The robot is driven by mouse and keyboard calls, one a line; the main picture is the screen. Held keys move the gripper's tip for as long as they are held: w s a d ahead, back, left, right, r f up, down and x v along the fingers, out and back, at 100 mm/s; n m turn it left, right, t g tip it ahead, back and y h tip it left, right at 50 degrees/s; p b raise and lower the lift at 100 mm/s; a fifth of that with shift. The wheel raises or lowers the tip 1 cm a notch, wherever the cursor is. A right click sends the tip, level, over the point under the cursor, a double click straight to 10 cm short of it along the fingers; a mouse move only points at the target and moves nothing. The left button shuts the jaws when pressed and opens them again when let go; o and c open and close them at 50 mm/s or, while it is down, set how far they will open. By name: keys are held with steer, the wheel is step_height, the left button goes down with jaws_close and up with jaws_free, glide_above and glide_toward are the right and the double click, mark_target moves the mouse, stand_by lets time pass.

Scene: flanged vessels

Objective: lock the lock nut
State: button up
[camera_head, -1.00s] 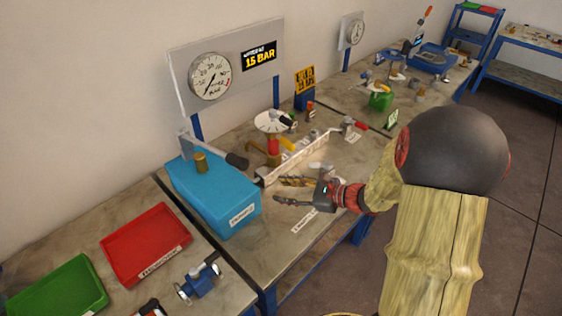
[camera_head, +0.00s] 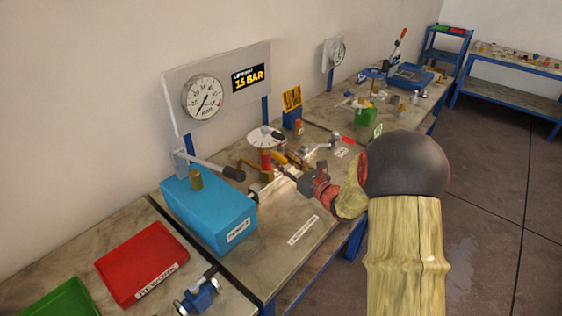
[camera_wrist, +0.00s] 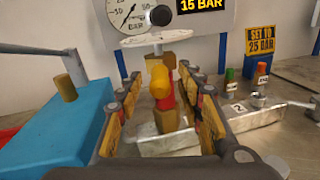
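A brass fitting with a red part (camera_head: 266,163) and a round white disc (camera_head: 264,137) on top stands on the bench. In the wrist view, the brass body (camera_wrist: 170,120), the red part and a yellow rounded piece (camera_wrist: 158,80) in front of it sit under the disc (camera_wrist: 155,39). I cannot tell which part is the lock nut. My gripper (camera_head: 283,165) is close in front of the fitting; in the wrist view my gripper (camera_wrist: 160,82) is open, its fingers on either side of the yellow piece, with no clear contact.
A blue box (camera_head: 208,210) with a lever (camera_head: 213,165) stands left of the fitting. A pressure gauge (camera_head: 204,97) and a "15 BAR" sign (camera_head: 248,77) are on the panel behind. A "25 BAR" sign (camera_head: 291,97) stands to the right.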

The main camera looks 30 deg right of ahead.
steer(key=shift+w+a, duration=0.1)
steer(key=shift+w, duration=0.55)
steer(key=c, duration=0.3)
jaws_close()
